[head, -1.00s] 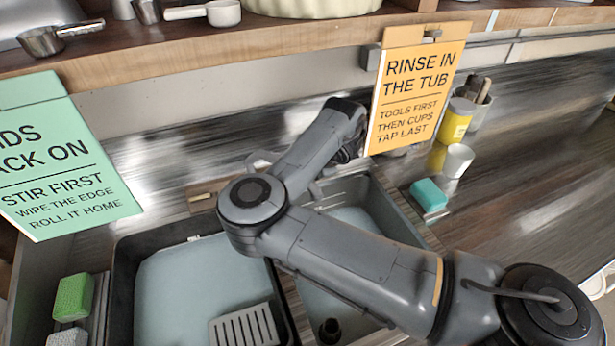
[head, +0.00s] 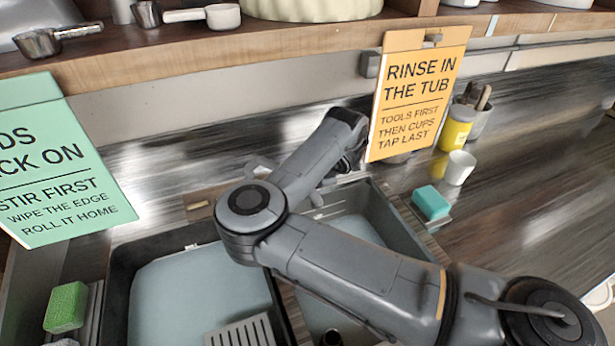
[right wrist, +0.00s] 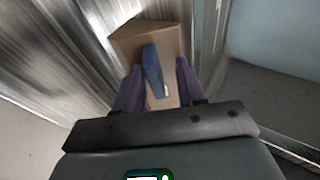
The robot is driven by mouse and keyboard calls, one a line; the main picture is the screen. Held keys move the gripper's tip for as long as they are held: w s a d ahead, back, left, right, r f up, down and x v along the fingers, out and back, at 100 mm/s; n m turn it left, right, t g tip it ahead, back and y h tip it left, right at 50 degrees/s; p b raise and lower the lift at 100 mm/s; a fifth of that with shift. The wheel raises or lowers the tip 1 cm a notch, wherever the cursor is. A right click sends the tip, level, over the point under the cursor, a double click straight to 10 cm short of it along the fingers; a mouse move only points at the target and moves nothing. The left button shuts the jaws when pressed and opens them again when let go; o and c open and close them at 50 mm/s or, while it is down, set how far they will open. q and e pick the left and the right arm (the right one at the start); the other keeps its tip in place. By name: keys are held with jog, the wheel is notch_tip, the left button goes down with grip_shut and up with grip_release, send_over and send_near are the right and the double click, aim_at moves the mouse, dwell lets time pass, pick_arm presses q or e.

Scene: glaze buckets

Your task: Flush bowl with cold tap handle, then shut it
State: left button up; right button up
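In the right wrist view, a blue handle (right wrist: 152,66) stands out in front of a brown block-shaped surface (right wrist: 178,40). My right gripper (right wrist: 160,74) is open with one finger on each side of the handle; gaps show between the fingers and it. In the head view my right arm reaches over the sink and covers its gripper. Pieces of the metal tap (head: 262,163) show beside the forearm. The sink has a left bowl (head: 185,290) and a right bowl (head: 392,225), partly hidden by the arm. I cannot make out running water. My left gripper is out of view.
An orange sign (head: 417,95) hangs close beside the right wrist, and a green sign (head: 60,165) hangs at left. A teal sponge (head: 430,203), white cup (head: 459,167) and yellow tin (head: 455,128) stand right of the sink. A green sponge (head: 66,306) lies at left.

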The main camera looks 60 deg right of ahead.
jog(key=shift+w+d+r, duration=0.1)
jog(key=shift+w+r, duration=0.05)
jog(key=shift+r, duration=0.1)
jog(key=shift+s+r+p, duration=0.4)
jog(key=shift+r+p, duration=0.2)
jog(key=shift+p, duration=0.1)
jog(key=s+a+p, duration=0.3)
jog(key=s+p, duration=0.6)
jog(key=s, duration=0.2)
jog(key=shift+s+a+f, duration=0.2)
jog(key=shift+s+a, duration=0.05)
jog(key=shift+a, duration=0.05)
